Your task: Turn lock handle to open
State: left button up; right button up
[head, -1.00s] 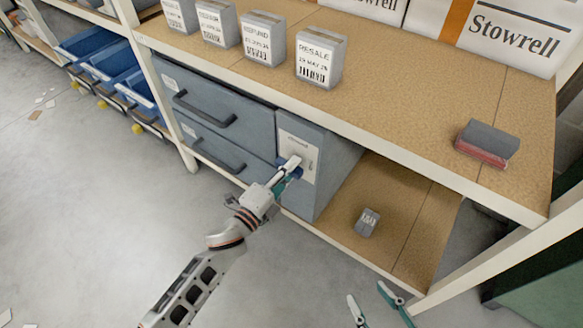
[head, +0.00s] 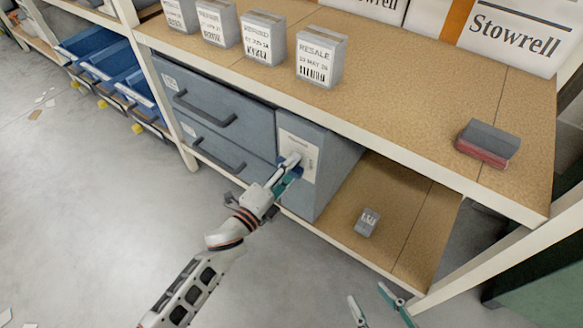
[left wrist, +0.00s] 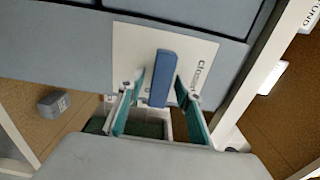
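The lock handle is a blue bar (left wrist: 162,78) on a pale plate (left wrist: 130,48) marked "Closed" in the left wrist view. In the head view the plate (head: 312,160) is on the front of the grey cabinet, right of the drawers. My left gripper (head: 287,173) is at the plate and hides much of the handle. In the left wrist view its fingers (left wrist: 160,98) are open, one on each side of the handle, with gaps showing. My right gripper (head: 375,304) is open and empty at the bottom edge, away from the cabinet.
Two grey drawers with dark pulls (head: 205,110) are left of the plate. A small grey box (head: 367,222) is on the lower shelf. Floor at left is mostly clear.

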pick_arm(q)
jog(key=v, duration=1.2)
